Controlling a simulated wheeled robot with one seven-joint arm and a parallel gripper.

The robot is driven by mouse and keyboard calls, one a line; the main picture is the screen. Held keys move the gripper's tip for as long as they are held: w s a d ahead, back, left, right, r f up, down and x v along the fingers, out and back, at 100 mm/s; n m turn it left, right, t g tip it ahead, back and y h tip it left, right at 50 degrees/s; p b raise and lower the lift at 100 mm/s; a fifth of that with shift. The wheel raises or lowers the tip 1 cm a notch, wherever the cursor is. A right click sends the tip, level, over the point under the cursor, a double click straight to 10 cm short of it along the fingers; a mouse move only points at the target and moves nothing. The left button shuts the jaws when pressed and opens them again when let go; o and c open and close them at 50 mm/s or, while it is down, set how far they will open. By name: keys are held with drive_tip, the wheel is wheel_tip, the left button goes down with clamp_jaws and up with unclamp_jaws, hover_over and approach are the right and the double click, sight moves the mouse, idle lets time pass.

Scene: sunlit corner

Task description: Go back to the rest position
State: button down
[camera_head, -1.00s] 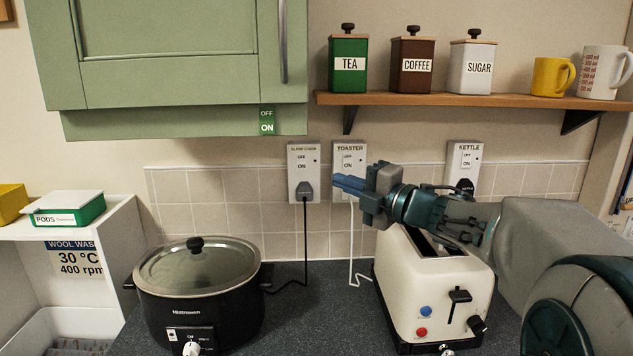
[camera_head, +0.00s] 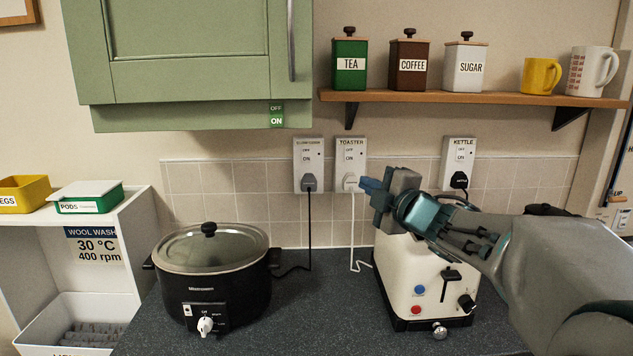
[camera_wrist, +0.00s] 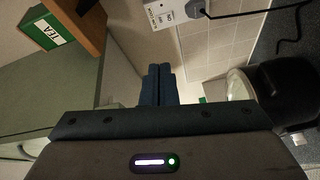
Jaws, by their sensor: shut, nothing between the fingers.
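My gripper (camera_head: 366,184) is in front of the wall sockets in the head view, pointing left, with the arm reaching in from the right. Its blue fingers are together and empty; they also show in the wrist view (camera_wrist: 157,85). The gripper is above and in front of the cream toaster (camera_head: 425,285), hiding part of its top. The gripper appears apart from the toaster socket (camera_head: 350,156), which has a plug in it.
A black slow cooker (camera_head: 212,285) with a glass lid stands left of the toaster. A shelf (camera_head: 460,97) with canisters and mugs is above. A green cupboard (camera_head: 190,70) hangs at upper left. The worktop between cooker and toaster is clear except for cords.

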drive_tip(key=s+d+f+m+g+h, duration=0.4)
drive_tip(key=s+d+f+m+h, duration=0.55)
drive_tip(key=m, duration=0.45)
drive_tip(key=s+a+f+m+g, duration=0.2)
drive_tip(key=s+f+m+g, duration=0.1)
drive_tip(key=s+f, duration=0.4)
drive_tip(key=s+a+f+m+g+y, duration=0.1)
drive_tip(key=s+a+f+m+g, duration=0.2)
drive_tip(key=s, duration=0.9)
wheel_tip(320, 180, down, 4)
drive_tip(key=m+g, duration=0.1)
drive_tip(key=g, duration=0.2)
drive_tip(key=shift+s, duration=0.15)
